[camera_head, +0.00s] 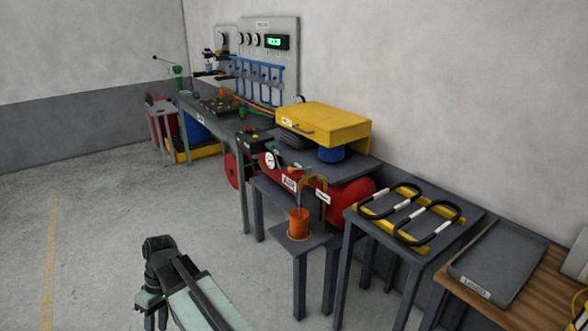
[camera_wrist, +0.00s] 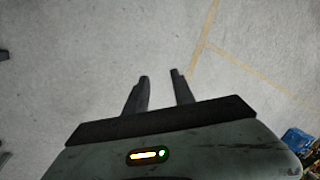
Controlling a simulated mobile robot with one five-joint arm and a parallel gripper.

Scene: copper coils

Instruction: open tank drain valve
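A red tank (camera_head: 352,192) lies under a yellow-covered unit in the head view, partly hidden by the stand in front of it. An orange cup (camera_head: 299,224) stands on a small grey shelf, below a thin vertical piece and a hooked brown pipe (camera_head: 314,180) at the tank's front. I cannot make out which part is the drain valve. My gripper (camera_wrist: 160,76) is open and empty over bare floor in the wrist view. In the head view my arm is at lower left, well apart from the tank.
A dark table (camera_head: 362,222) with two black loops stands right of the tank. A wooden bench (camera_head: 540,283) with a grey tray (camera_head: 500,262) is at far right. A workbench (camera_head: 228,120) runs along the back wall. The floor at left is clear.

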